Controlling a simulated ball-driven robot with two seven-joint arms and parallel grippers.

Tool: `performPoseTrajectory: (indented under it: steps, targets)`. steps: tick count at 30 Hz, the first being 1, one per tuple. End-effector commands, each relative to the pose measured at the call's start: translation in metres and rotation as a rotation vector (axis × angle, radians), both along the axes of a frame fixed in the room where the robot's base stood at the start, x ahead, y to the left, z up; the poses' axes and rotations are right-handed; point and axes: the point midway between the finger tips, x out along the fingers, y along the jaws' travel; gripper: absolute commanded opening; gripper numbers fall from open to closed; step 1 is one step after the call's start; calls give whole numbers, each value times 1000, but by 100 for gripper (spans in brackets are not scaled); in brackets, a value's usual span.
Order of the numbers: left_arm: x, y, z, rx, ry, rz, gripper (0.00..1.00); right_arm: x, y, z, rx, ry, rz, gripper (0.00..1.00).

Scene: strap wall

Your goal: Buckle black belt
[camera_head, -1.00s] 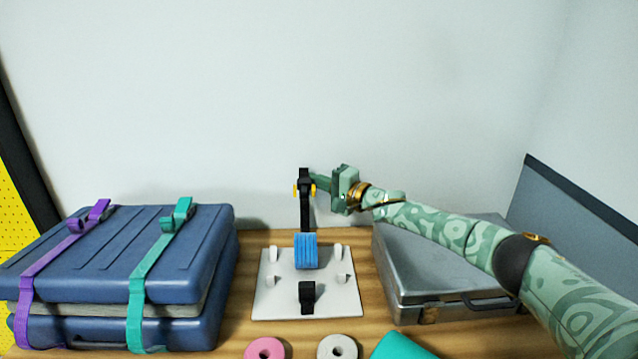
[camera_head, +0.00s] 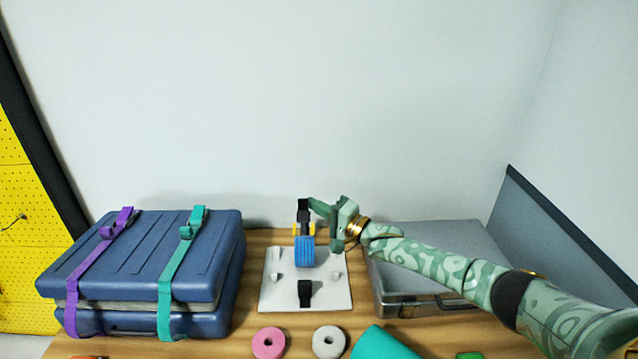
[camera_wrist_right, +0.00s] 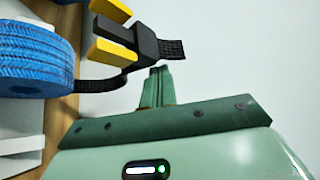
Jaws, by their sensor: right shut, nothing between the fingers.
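The black belt (camera_head: 304,208) rises behind a blue ribbed roll (camera_head: 305,252) on a white board (camera_head: 330,295). Its buckle, black with yellow sides (camera_head: 297,230), is just above and behind the roll; it also shows in the right wrist view (camera_wrist_right: 115,50). I cannot tell whether its halves are joined. Another black piece (camera_head: 305,293) lies at the board's front. My right gripper (camera_head: 316,204) is shut and empty, close to the right of the belt's upper end. In the wrist view its fingertips (camera_wrist_right: 158,78) are just below the short strap tail (camera_wrist_right: 172,50). My left gripper is out of view.
A blue case (camera_head: 140,255) with purple and teal straps stands left. A grey metal case (camera_head: 440,235) stands right, under my right arm. Pink (camera_head: 268,343) and white (camera_head: 329,342) rings and a teal roll (camera_head: 385,345) are at the front. White pegs stand on the board.

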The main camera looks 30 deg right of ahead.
Motion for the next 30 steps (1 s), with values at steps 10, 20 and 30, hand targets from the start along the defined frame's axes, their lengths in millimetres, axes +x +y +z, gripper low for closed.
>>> performPoseTrajectory:
  steps: [10,20,30]
  targets:
    - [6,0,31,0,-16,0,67,-33,16,-9,2,1,1,0]
    - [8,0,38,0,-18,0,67,-44,21,-17,1,1,1,0]
    - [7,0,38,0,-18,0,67,-45,22,-18,1,1,1,0]
